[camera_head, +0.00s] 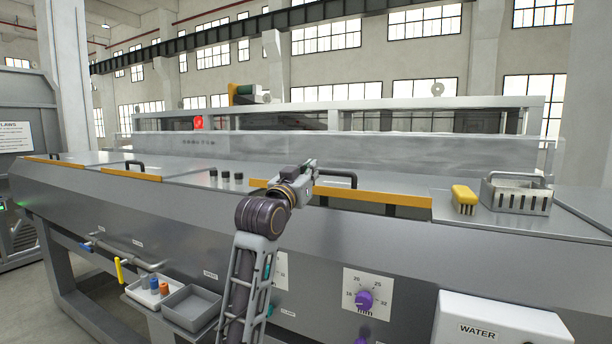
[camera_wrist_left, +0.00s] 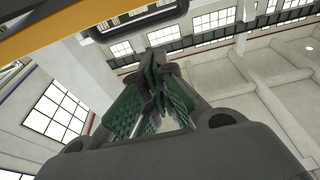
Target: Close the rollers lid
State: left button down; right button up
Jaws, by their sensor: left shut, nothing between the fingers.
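The rollers lid is a grey panel with a yellow front edge (camera_head: 375,196) and a black handle (camera_head: 338,176), on the machine's top right of centre in the head view. A dark gap shows under its yellow edge, so it looks slightly raised. My left gripper (camera_head: 309,168) is in front of the lid, near the left end of the handle; contact cannot be told. In the left wrist view its green-padded fingers (camera_wrist_left: 155,98) are together and empty, with the yellow edge (camera_wrist_left: 85,28) across the upper left. My left arm hides part of the lid's edge. My right gripper is out of view.
Other yellow-edged lids (camera_head: 131,174) lie flat to the left. A yellow brush (camera_head: 464,196) and a metal basket (camera_head: 516,196) sit to the right. A purple dial (camera_head: 364,300) and a water box (camera_head: 495,318) are below.

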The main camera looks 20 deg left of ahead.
pick_arm(q)
jog(key=shift+w+d+f+p, duration=0.1)
jog(key=shift+w+f+p, duration=0.1)
jog(key=shift+w+f, duration=0.4)
jog(key=shift+w+a+f+p, duration=0.15)
jog(key=shift+w+f, duration=0.2)
jog(key=shift+w, duration=0.55)
jog(key=shift+w+d+f+p, duration=0.2)
jog(key=shift+w+f, duration=0.25)
jog(key=shift+w, duration=0.3)
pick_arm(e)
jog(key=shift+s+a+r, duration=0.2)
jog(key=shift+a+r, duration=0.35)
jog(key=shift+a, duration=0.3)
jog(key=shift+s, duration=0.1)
